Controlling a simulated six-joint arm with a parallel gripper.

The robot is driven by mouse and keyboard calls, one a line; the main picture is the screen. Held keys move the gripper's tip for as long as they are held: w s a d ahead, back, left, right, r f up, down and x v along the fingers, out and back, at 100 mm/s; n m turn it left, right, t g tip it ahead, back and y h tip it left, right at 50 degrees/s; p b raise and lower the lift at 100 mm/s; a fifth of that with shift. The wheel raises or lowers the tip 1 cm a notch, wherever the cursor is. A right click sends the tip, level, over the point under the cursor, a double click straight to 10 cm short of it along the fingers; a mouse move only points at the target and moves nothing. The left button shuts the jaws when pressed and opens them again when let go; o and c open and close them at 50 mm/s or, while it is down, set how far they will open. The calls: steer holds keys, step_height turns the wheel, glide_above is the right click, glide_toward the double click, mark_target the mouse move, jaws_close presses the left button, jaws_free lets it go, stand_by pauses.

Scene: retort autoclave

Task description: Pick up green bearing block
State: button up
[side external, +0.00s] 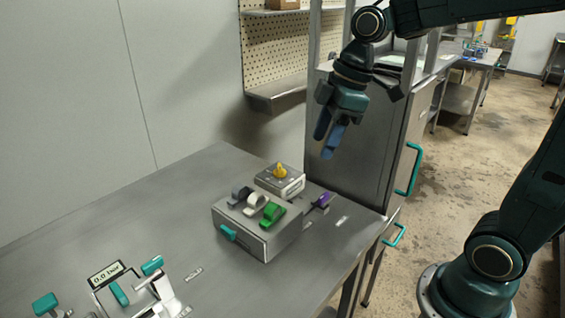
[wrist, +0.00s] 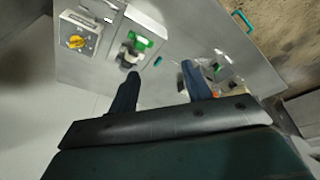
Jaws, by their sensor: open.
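The green bearing block (side external: 273,213) sits on top of a grey metal box (side external: 252,236) on the steel table, at the right end of a row. Beside it are a white block (side external: 256,202) and a dark grey block (side external: 240,194). In the wrist view the green block (wrist: 142,43) shows beyond the fingers, near the top. My gripper (side external: 329,140) is open and empty, raised above the table, behind and to the right of the green block and apart from it. Its two blue fingers (wrist: 160,82) are spread wide in the wrist view.
A control box with a yellow knob (side external: 280,171) stands behind the grey box, with a purple-handled item (side external: 322,201) to its right. A fixture with teal handles (side external: 120,292) is at the front left. A metal cabinet (side external: 362,138) stands behind the table. The table's left part is clear.

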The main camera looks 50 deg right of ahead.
steer(key=w+d+f+n+g+y, duration=0.1)
steer(key=w+d+f+n+g, duration=0.1)
steer(key=w+f+n, duration=0.45)
steer(key=n+g+y, duration=0.1)
steer(key=n+y, duration=0.1)
steer(key=n, duration=0.1)
glide_toward(273, 205)
steer(key=v, duration=0.3)
steer(key=shift+a+r, duration=0.1)
steer(key=shift+r, duration=0.05)
steer(key=shift+x, duration=4.25)
steer(key=shift+h, duration=0.3)
steer(key=shift+x, duration=2.65)
